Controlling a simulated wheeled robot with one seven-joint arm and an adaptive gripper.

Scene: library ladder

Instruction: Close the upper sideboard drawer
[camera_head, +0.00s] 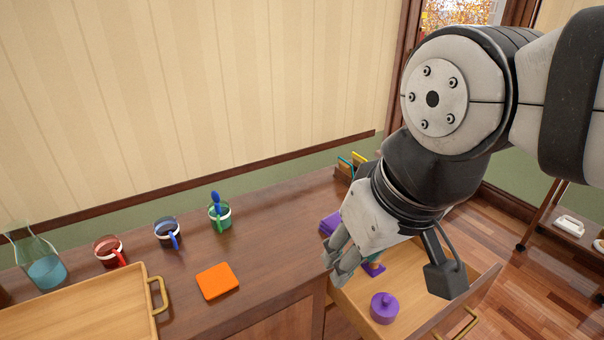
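The upper sideboard drawer (413,275) stands pulled open at the lower right of the head view. Its light wooden inside shows, and a brass handle (463,324) is on its front at the bottom edge.
The sideboard top (270,240) bears an orange square (217,281), green (220,217), blue (168,233) and red (108,251) mugs, a wooden tray (150,300) and a glass jug (42,263). Wooden floor (540,275) is clear at right, before a trolley (545,215).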

